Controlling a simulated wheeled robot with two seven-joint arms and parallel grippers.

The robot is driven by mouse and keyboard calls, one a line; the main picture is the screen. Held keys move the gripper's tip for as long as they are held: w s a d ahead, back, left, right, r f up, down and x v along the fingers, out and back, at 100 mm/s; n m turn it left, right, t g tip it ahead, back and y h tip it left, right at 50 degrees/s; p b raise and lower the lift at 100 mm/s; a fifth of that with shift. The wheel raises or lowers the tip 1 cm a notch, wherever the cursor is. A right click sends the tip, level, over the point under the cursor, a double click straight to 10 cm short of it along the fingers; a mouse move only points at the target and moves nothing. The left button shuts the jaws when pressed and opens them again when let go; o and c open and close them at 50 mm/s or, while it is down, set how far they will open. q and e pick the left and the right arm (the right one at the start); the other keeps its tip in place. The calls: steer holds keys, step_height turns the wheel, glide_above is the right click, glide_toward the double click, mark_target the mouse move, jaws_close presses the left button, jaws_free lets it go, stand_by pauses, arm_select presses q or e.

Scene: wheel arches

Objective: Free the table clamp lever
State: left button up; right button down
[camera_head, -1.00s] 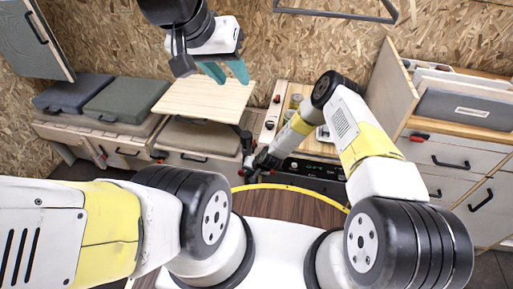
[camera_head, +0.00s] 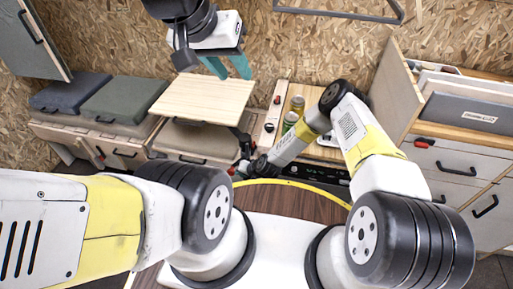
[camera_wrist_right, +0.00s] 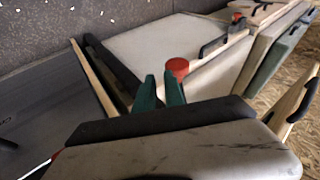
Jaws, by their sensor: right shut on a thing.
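The wooden table board (camera_head: 203,102) stands out from the back wall, left of centre in the head view. A black support arm is at its right edge. The clamp lever has a red round end (camera_wrist_right: 177,68), seen in the right wrist view beside my right gripper's teal fingertips (camera_wrist_right: 160,92). The right gripper is shut on the lever; the fingers cover the grip spot. In the head view my right gripper (camera_head: 243,168) is small and dark below the board's right corner. My left gripper (camera_head: 228,67) is open and empty above the board, its teal fingers apart.
Grey and green cushions (camera_head: 128,99) lie on the bench at the left. A wooden counter with cans (camera_head: 290,121) is behind my right arm. Drawers (camera_head: 452,158) stand at the right. A round brown table with a yellow rim (camera_head: 315,188) is in front of me.

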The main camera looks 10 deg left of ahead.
mark_target(232, 171)
steer(key=shift+a+r, duration=0.2)
steer(key=shift+a, duration=0.7)
steer(key=shift+a+r, duration=0.2)
steer(key=shift+a, duration=0.65)
stand_by(0.3)
